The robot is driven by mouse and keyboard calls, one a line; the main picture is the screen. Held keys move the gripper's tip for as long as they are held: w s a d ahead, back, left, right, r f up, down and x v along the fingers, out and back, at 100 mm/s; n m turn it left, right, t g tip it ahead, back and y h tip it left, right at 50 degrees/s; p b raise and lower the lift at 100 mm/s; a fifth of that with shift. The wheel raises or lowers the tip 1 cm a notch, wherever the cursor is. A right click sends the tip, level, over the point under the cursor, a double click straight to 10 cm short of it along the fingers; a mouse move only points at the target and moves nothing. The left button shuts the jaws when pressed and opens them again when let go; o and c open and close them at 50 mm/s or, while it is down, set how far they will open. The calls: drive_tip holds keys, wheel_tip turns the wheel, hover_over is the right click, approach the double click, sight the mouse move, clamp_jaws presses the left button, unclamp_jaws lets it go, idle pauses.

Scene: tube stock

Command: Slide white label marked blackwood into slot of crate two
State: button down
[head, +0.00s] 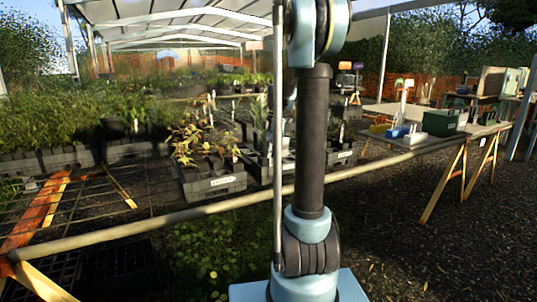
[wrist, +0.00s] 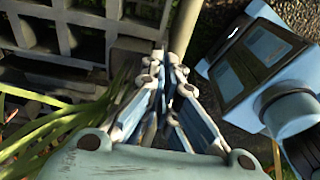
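My gripper (wrist: 165,64) is in the wrist view, its blue-padded fingers drawn together at the tips. I see no white label clearly between them; a thin one edge-on would be hard to make out. In the head view the gripper is out of sight. A dark grey crate (head: 213,187) with a white label on its front stands left of my arm, holding reddish-green plants. Another dark crate with a white front label (head: 343,155) stands right of my arm, partly hidden by it. The lettering is too small to read. A dark lattice crate wall (wrist: 60,42) shows in the wrist view.
A long rail (head: 150,222) crosses in front of the crates. A trestle table (head: 425,143) at right carries a green box (head: 443,122), a blue box (head: 397,131) and other small items. Green strap leaves (wrist: 50,125) lie close to my gripper. Open gravel lies at front right.

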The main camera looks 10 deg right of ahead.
drive_tip(key=shift+f, duration=0.15)
drive_tip(key=c, duration=1.7)
unclamp_jaws()
drive_tip(key=r, duration=0.4)
drive_tip(key=d+r, duration=0.1)
drive_tip(key=r, duration=0.7)
drive_tip(key=shift+w+d, duration=0.2)
drive_tip(key=shift+w, duration=0.05)
drive_tip(key=shift+f, duration=0.1)
drive_tip(key=s+f+m+t, duration=0.1)
drive_tip(key=s+f+m, duration=0.6)
drive_tip(key=s, duration=0.4)
drive_tip(key=s+a+f+m+h, duration=0.1)
drive_tip(key=s+f+m, duration=0.6)
drive_tip(key=s, duration=0.5)
drive_tip(key=s+a+f+m+t, duration=0.1)
drive_tip(key=s+f+m, duration=0.6)
drive_tip(key=s, duration=0.5)
drive_tip(key=shift+s+a+f+t, duration=0.1)
drive_tip(key=shift+f+t, duration=0.05)
drive_tip(key=shift+f, duration=0.4)
drive_tip(key=shift+a+f+t, duration=0.1)
drive_tip(key=shift+f+t, duration=0.05)
drive_tip(key=shift+f, duration=0.35)
